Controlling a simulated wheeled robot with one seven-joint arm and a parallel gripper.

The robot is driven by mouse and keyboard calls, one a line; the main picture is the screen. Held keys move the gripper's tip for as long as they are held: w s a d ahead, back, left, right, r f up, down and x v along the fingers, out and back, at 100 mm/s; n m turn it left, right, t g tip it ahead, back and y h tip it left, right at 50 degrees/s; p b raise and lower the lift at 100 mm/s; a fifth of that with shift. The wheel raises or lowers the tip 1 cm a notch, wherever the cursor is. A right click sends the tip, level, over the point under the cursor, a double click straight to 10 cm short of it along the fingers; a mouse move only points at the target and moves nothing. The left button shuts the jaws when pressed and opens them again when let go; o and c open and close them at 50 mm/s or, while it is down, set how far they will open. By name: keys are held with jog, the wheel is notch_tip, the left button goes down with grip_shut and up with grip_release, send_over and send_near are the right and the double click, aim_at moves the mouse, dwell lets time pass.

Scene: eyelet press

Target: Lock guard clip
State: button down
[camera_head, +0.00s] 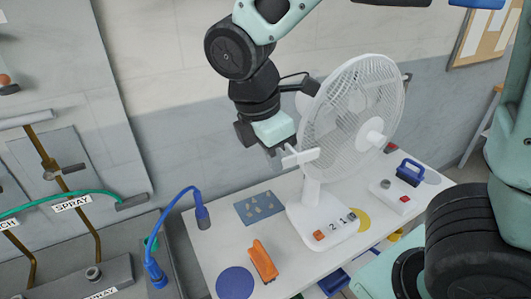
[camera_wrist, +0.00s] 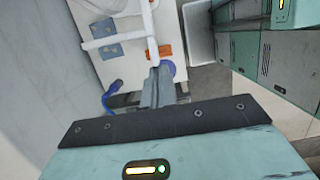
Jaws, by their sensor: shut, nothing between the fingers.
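A white fan (camera_head: 352,105) with a round wire guard stands on the table. A white T-shaped piece (camera_head: 300,157), which looks like the guard clip, sticks out at the guard's lower left side. My gripper (camera_head: 279,149) points down just above and left of this piece. In the wrist view, my gripper (camera_wrist: 154,86) has its fingers together with nothing between them. A white bar (camera_wrist: 102,43) and a white rod (camera_wrist: 151,25) show just beyond the fingertips. I cannot tell whether the fingers touch the white piece or whether the clip is locked.
The white table (camera_head: 215,250) holds an orange tool (camera_head: 263,261), a blue disc (camera_head: 235,283), a blue-grey card (camera_head: 259,208) and a blue-handled item (camera_head: 410,172). A blue cable (camera_head: 176,213) arches at the left edge. A wall panel with pipes stands left.

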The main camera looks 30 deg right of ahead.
jog(key=shift+s+d+n, duration=0.1)
jog(key=shift+n, duration=0.2)
jog(key=w+a+p+v, duration=0.1)
jog(key=p+v, duration=0.9)
jog(key=p, duration=0.1)
jog(key=s+a+f+m+y+b, duration=0.1)
jog(key=s+f+m+b, duration=0.4)
jog(key=f+b, duration=0.6)
jog(key=s+a+f+m+y+b, duration=0.2)
jog(key=s+f+m+b, duration=0.3)
jog(key=s+f+b, duration=0.5)
notch_tip(320, 180, down, 3)
jog(key=shift+s+a+m+b, duration=0.3)
jog(key=shift+a+b, duration=0.2)
jog(key=shift+a, duration=0.15)
